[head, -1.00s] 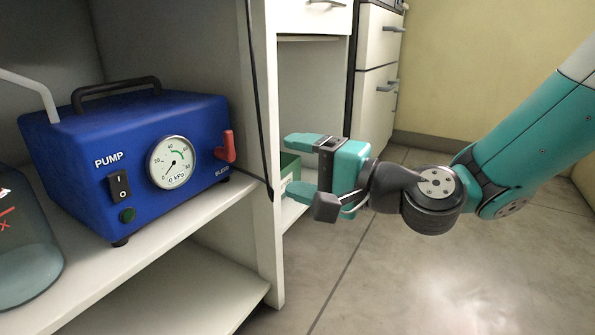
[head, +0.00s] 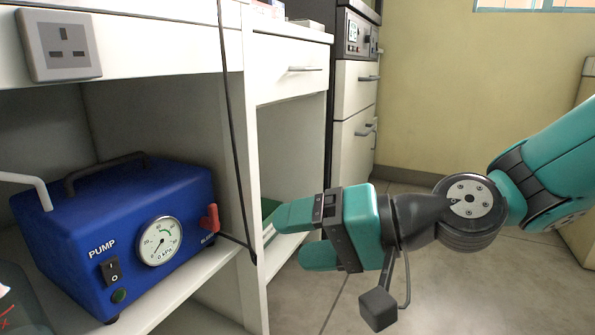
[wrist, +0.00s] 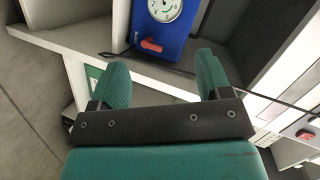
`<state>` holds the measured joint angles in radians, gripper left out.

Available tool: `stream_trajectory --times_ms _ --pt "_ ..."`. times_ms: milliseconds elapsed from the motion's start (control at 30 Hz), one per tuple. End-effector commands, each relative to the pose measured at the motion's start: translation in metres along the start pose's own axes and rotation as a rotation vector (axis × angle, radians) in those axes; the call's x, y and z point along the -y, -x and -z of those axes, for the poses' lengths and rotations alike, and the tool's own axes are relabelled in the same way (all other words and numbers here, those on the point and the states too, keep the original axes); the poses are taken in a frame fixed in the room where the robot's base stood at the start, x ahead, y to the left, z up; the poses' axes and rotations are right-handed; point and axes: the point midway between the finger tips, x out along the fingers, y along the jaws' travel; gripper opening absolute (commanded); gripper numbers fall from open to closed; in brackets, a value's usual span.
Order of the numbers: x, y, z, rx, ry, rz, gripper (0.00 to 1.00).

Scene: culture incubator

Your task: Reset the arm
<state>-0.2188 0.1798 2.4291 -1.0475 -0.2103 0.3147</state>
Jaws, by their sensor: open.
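My gripper (head: 300,234) is teal and black and stands in front of the white cabinet, to the right of the blue pump. Its two fingers are apart with nothing between them, pointing left in the head view. In the wrist view my gripper (wrist: 160,82) also shows both fingers spread. The blue pump (head: 185,205) sits on a shelf, with a round dial, a black switch and a red lever. It also shows beyond the fingers in the wrist view (wrist: 172,45). The gripper is apart from the pump.
A white shelf upright (head: 240,150) with a black cable (head: 229,110) stands between pump and gripper. A wall socket (head: 60,45) is above the pump. A white drawer (head: 290,70) is behind the gripper. A glass vessel (head: 15,290) is at lower left. Open floor (head: 450,300) lies at right.

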Motion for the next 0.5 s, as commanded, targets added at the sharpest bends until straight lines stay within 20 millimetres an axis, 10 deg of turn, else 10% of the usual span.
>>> stream_trajectory --times_ms 33,500 --pt "0.037 0.02 0.001 0.05 0.07 -0.057 0.71" --pt "0.139 0.205 -0.033 0.552 0.432 -0.676 0.71"
